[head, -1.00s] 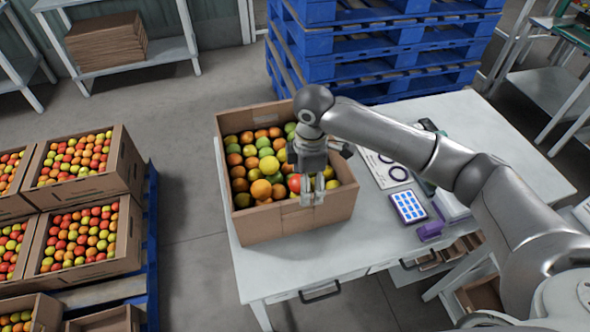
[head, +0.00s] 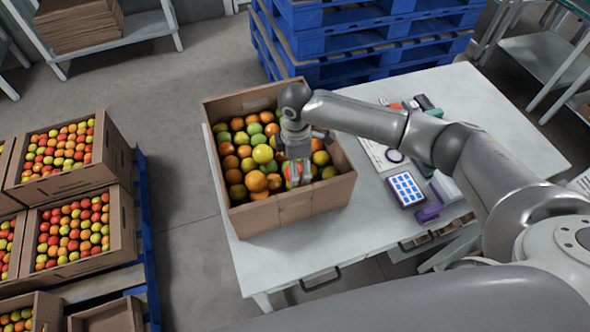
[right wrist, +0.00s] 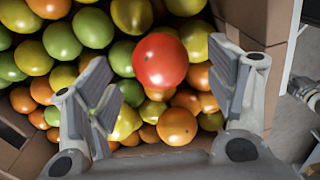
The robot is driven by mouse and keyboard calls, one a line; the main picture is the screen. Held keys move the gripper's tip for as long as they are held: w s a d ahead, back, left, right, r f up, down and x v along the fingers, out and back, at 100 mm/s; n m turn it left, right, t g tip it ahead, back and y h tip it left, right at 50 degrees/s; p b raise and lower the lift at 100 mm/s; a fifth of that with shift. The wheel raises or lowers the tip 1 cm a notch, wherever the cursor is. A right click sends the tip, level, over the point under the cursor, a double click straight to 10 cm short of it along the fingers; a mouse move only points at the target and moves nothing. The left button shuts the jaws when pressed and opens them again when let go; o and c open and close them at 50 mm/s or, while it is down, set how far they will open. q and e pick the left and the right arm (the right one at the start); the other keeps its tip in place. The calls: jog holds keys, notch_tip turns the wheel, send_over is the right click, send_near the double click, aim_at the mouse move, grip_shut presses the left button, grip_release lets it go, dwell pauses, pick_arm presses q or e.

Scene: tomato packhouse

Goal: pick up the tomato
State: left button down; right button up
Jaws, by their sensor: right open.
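A cardboard box (head: 262,221) full of green, yellow, orange and red tomatoes stands on the white table. My right gripper (head: 298,178) reaches down into its front right part. In the right wrist view, my open right gripper (right wrist: 160,78) has one finger on each side of a red tomato (right wrist: 160,60), with visible gaps to both. The red tomato lies on top of the others, and an orange tomato (right wrist: 177,126) lies nearer the palm. In the head view the gripper mostly hides the red tomato. My left gripper is not in view.
The box wall (right wrist: 248,20) is close to the right finger. A keypad device (head: 405,190) and a purple item (head: 428,213) lie right of the box. Filled crates (head: 122,225) stand at left, and blue pallets (head: 360,45) behind.

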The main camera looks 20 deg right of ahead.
notch_tip(320, 180, down, 3)
jog(key=shift+a+r, duration=0.1)
jog(key=shift+a, duration=0.05)
jog(key=shift+c, duration=0.2)
jog(key=c, duration=0.5)
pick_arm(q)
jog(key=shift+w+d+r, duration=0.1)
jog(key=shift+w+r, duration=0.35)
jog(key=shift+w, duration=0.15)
pick_arm(e)
jog(key=shift+c, duration=1.4)
